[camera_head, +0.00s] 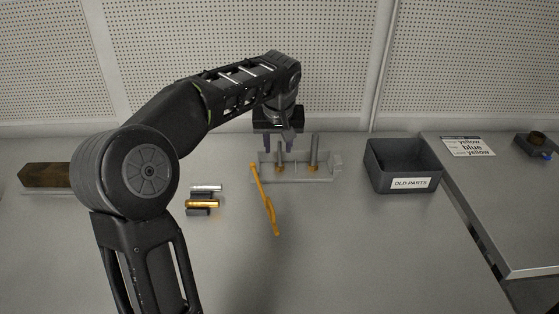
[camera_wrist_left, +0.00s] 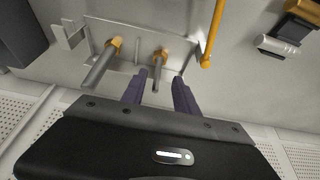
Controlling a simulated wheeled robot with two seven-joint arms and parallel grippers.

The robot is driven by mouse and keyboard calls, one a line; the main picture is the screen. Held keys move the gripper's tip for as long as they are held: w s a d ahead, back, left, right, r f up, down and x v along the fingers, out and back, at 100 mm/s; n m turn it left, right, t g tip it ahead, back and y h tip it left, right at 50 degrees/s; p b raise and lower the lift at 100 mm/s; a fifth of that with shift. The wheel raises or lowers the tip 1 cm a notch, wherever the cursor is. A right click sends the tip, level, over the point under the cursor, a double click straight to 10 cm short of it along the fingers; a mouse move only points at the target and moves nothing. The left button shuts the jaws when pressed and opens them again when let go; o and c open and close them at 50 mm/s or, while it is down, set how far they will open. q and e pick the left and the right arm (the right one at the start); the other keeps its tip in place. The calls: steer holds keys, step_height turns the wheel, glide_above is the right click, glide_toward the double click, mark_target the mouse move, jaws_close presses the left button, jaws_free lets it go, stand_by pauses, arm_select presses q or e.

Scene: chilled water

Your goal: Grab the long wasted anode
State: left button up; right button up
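Two grey rods with orange bases stand upright in a light grey holder (camera_head: 262,176) on the table. The right rod (camera_head: 315,151) looks a little taller than the left rod (camera_head: 280,156). In the left wrist view the taller rod (camera_wrist_left: 98,67) is on the left and the shorter rod (camera_wrist_left: 157,73) on the right. My right gripper is not in view.
An orange long-handled tool (camera_head: 265,200) lies in front of the holder. A silver cylinder (camera_head: 207,188) and a gold cylinder (camera_head: 202,204) lie left of it. A dark bin labelled OLD PARTS (camera_head: 378,177) stands right. A colour-word sign (camera_head: 468,147) lies on the side table.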

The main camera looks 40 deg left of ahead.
mark_target(280, 150)
arm_select(q)
steer(key=x, duration=0.5)
steer(key=shift+w+d, duration=0.15)
steer(key=shift+d, duration=0.05)
steer(key=shift+r, duration=0.1)
steer(key=shift+c, duration=0.3)
jaws_close()
stand_by(0.4)
